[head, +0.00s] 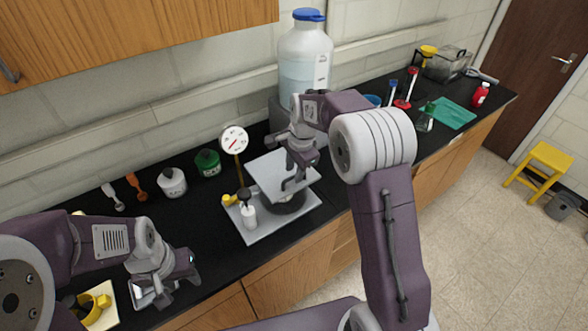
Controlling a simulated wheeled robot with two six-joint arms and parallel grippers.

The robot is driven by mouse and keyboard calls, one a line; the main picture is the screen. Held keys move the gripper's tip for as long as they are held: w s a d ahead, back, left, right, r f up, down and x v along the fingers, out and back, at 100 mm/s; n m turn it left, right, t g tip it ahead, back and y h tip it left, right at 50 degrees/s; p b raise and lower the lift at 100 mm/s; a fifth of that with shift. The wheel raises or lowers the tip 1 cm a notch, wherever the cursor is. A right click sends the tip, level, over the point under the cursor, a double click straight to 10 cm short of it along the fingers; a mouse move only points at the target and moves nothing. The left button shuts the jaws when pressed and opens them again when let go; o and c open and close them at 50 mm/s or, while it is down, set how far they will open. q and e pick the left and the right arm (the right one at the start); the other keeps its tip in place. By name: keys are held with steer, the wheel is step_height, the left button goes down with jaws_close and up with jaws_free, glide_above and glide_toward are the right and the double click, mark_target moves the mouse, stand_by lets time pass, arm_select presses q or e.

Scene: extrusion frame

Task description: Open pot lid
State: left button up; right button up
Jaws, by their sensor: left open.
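A pale grey square plate (262,172) lies tilted above a dark round base (283,206) on a light grey tray (262,232); I cannot tell whether this is the pot and its lid. My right gripper (294,184) points down at the plate and overlaps it; contact and the gap between its fingers are unclear. A white lidded jar (172,184) and a green jar (207,163) stand upright at the back of the counter. My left gripper (160,297) is open and empty over the front left of the counter.
A large water jug (305,62) is behind. A yellow cup (96,307) is at front left. The black counter (208,230) is clear left of the tray.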

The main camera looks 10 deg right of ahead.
steer(key=shift+f, duration=0.3)
steer(key=shift+s, duration=0.2)
steer(key=shift+w, duration=0.1)
jaws_close()
stand_by(1.0)
